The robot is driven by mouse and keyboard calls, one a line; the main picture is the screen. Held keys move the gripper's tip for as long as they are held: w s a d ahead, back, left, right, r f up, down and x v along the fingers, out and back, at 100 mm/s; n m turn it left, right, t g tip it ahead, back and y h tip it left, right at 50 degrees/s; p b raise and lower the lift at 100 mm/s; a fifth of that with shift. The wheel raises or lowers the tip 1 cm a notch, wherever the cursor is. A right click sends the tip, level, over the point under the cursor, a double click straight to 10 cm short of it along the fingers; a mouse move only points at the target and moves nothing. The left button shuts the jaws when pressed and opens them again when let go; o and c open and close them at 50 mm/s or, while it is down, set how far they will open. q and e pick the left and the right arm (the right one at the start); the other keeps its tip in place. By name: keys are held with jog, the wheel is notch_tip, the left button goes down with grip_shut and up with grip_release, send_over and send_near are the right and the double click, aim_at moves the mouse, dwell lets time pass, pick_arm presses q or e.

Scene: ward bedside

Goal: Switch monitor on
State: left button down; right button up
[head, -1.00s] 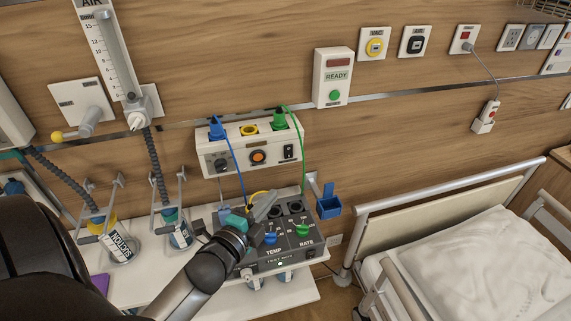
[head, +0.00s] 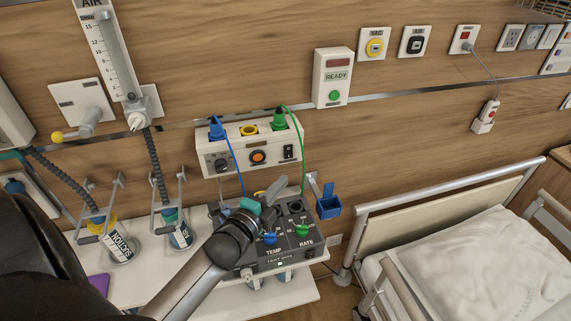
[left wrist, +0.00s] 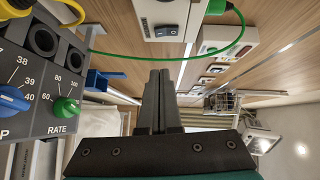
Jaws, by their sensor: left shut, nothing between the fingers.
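A white wall unit (head: 225,165) has blue, yellow and green sockets on top. Its front carries a dark knob (head: 221,165), an orange button (head: 258,157) and a black rocker switch (head: 289,152). The switch also shows at the top of the left wrist view (left wrist: 167,30). A grey box (head: 283,258) with TEMP and RATE knobs sits on the shelf below. My left gripper (head: 277,187) is shut and empty, over the back part of the grey box and below the wall unit. In the left wrist view its closed fingers (left wrist: 159,75) point towards the unit, apart from it. My right gripper is out of view.
Blue and green cables (head: 304,165) hang from the wall unit near my gripper. A blue holder (head: 328,204) is right of the grey box. Suction bottles (head: 120,248) hang at left. A bed (head: 470,265) stands at right. A READY panel (head: 333,78) is on the wall.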

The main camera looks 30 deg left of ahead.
aim_at(291, 157)
pick_arm(q)
jog(key=shift+w+a+f, duration=0.15)
jog(key=shift+w+a, duration=0.4)
jog(key=shift+w, duration=0.7)
jog(key=shift+w+a+f, duration=0.15)
jog(key=shift+w+a, duration=0.45)
jog(key=shift+w, duration=0.7)
jog(key=shift+w+a+f, duration=0.15)
jog(key=shift+w+a, duration=0.4)
jog(key=shift+w, duration=0.7)
jog(key=shift+w+a+f+b, duration=0.15)
jog(key=shift+f+b, duration=0.15)
jog(key=shift+b, duration=0.6)
jog(key=shift+r+t, duration=0.15)
jog(key=shift+t, duration=0.15)
